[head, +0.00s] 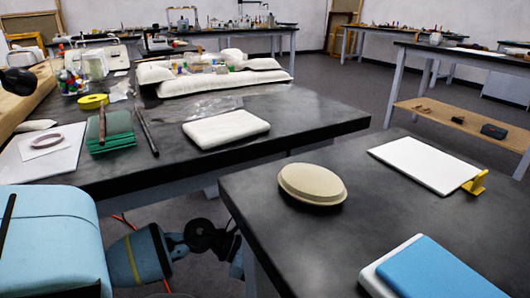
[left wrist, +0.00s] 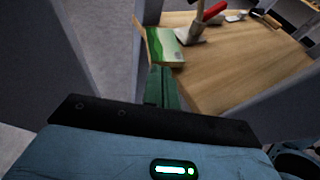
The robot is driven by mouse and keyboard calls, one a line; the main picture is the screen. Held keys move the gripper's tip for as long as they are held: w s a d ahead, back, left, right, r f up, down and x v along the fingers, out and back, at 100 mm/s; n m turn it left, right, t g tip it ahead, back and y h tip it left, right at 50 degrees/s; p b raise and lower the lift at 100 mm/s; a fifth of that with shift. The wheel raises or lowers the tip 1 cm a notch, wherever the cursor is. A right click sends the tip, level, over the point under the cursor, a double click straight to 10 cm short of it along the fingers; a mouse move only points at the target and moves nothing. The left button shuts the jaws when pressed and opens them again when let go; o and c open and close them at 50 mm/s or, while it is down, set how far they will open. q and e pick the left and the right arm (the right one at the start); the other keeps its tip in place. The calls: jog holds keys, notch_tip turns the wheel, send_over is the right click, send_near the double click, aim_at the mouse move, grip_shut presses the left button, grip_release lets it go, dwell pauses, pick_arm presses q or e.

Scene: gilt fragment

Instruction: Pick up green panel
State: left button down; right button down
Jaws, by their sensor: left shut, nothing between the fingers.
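In the head view the green panel (head: 121,125) lies flat on the dark table at left. It looks like a thin stack of green sheets, with a narrow brownish strip across it. My left gripper (left wrist: 162,68) shows in the left wrist view, shut and empty, with its narrow greenish fingers pointing toward a low wooden shelf. The panel cannot be made out in that view. In the head view my left arm is low beside the table, and its fingertips cannot be made out. My right gripper is not in view.
A dark rod (head: 146,131) lies close right of the panel, white sheets (head: 45,150) left, and a white pad (head: 226,129) further right. The nearer table holds a beige oval (head: 312,184). In the wrist view, a green-and-white box (left wrist: 166,47) sits on the wooden shelf (left wrist: 230,65).

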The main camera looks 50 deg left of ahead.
pick_arm(q)
jog(key=shift+s+a, duration=1.1)
jog(key=shift+s, duration=0.15)
jog(key=c, duration=1.8)
grip_release()
jog(key=shift+a+f, duration=0.1)
jog(key=shift+o, duration=1)
jog(key=shift+a+f+n, duration=0.1)
jog(key=shift+f+n, duration=0.2)
jog(key=shift+n, duration=0.4)
jog(key=shift+o, duration=0.2)
jog(key=f+n+h, duration=0.1)
jog(key=n, duration=0.1)
jog(key=a+n, duration=0.1)
jog(key=n, duration=0.2)
jog(key=f+n+h, duration=0.1)
jog(key=n, duration=0.1)
jog(key=shift+w+a+f+h, duration=0.2)
jog(key=shift+f+h, duration=0.1)
jog(key=n, duration=0.2)
jog(key=n+h, duration=0.1)
jog(key=n, duration=0.2)
jog(key=a+n+h, duration=0.1)
jog(key=n, duration=0.1)
jog(key=shift+f+n+t, duration=0.3)
jog(key=shift+f+t, duration=0.1)
jog(key=shift+w, duration=0.1)
jog(key=x, duration=1)
jog(key=shift+p, duration=0.4)
